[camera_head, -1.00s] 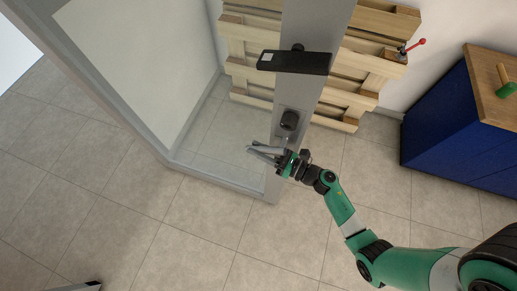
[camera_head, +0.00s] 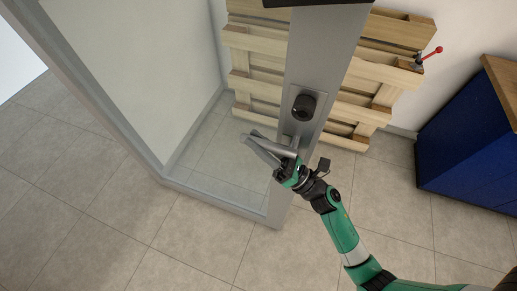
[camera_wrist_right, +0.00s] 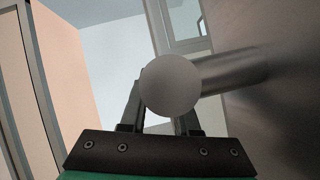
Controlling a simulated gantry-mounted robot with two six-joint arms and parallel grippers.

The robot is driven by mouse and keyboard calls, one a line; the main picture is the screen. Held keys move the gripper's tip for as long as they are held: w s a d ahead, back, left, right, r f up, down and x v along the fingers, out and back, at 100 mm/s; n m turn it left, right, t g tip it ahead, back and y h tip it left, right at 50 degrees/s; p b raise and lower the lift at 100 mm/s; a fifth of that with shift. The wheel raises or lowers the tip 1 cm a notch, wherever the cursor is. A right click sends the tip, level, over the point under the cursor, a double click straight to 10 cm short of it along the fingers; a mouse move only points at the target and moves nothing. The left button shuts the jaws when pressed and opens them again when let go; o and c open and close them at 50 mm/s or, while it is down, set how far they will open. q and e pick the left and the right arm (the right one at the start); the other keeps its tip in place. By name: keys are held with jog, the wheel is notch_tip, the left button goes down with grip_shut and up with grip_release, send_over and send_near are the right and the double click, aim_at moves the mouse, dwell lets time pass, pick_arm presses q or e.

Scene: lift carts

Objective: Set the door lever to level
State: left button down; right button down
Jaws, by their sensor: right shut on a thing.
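The door lever (camera_head: 285,152) is a grey metal bar on the door's narrow lock plate, below a dark round knob (camera_head: 304,106). The fingers and lever overlap in the head view, so the lever's exact tilt is hard to tell. My left gripper is not in view.
A wooden pallet (camera_head: 255,62) leans on the wall behind. A blue cabinet (camera_head: 465,150) with a wooden top is at the right. A red-tipped lever (camera_head: 431,52) shows by the pallet. The tiled floor in front is clear.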

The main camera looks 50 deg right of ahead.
jog(key=shift+r, duration=0.1)
jog(key=c, duration=0.6)
grip_release()
jog(key=shift+c, duration=0.2)
jog(key=b+v, duration=0.1)
jog(key=v, duration=1)
jog(key=shift+s, duration=0.3)
jog(key=shift+d, duration=0.1)
